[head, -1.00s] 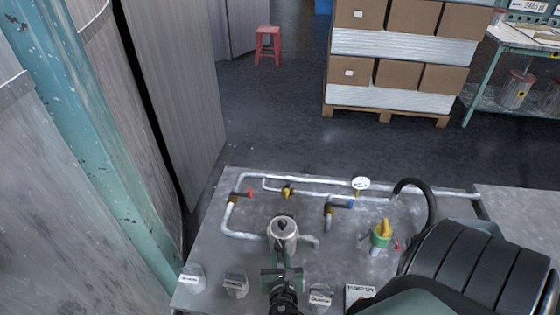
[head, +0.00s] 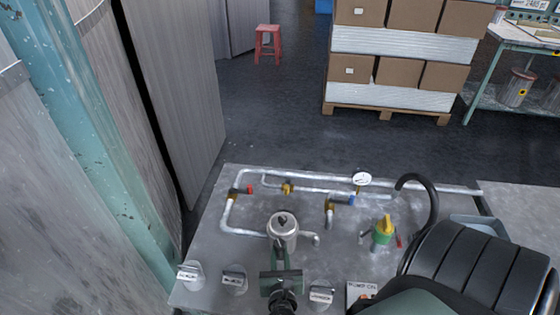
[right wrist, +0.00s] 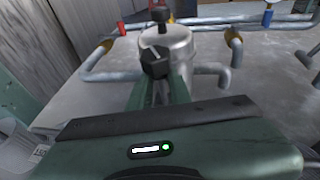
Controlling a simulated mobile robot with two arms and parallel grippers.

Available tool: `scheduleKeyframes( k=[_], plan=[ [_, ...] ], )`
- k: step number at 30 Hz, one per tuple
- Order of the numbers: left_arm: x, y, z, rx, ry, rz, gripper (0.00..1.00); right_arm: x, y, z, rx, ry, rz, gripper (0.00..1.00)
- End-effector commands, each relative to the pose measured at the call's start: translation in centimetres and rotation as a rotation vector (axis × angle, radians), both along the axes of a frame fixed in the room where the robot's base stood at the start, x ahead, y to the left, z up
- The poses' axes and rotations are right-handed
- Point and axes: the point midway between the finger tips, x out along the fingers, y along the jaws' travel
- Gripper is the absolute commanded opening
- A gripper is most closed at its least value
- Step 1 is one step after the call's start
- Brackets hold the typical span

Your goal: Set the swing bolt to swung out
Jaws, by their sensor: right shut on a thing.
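A round metal vessel (head: 281,232) with a lid stands on the grey bench and also shows in the right wrist view (right wrist: 181,45). At its near side is a black knob with a white mark (right wrist: 155,62), which looks like the head of the swing bolt. My right gripper (head: 280,262) reaches the vessel from the near side. In the right wrist view its green fingers (right wrist: 160,88) are shut on the knob. The bolt's shank is hidden by the fingers, so its exact angle cannot be told. My left gripper is not in view.
Pipes with a red-handled valve (head: 242,190), a yellow-handled valve (head: 287,188) and a blue-handled valve (head: 343,200) run behind the vessel. A gauge (head: 362,179) and a green-yellow fitting (head: 383,232) stand to the right. Small labelled blocks (head: 234,280) line the near side.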

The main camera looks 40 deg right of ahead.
Motion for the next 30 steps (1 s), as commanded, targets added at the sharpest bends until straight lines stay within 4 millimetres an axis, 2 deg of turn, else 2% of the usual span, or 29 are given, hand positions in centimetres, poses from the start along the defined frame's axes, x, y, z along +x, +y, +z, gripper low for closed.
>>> scheduleKeyframes(
  k=[1, 12, 17, 28, 29, 30],
  plan=[
    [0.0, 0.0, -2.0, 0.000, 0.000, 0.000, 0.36, -0.2, 0.1, -1.3, -0.032, -0.022, -0.001, 0.00],
    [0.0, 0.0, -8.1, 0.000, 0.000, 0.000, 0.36, -1.3, 1.4, -2.2, -0.243, -0.206, -0.002, 0.00],
    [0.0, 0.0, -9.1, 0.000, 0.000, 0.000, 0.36, -1.6, 1.8, -2.1, -0.292, -0.250, 0.000, 0.00],
    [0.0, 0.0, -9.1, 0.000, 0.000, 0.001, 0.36, -1.6, 1.9, -1.8, -0.302, -0.260, 0.000, 0.00],
    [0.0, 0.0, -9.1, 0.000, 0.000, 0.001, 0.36, -1.6, 1.9, -1.8, -0.302, -0.260, 0.000, 0.25],
    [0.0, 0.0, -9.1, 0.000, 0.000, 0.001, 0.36, -1.6, 1.9, -1.8, -0.302, -0.260, 0.000, 0.31]
  ],
)
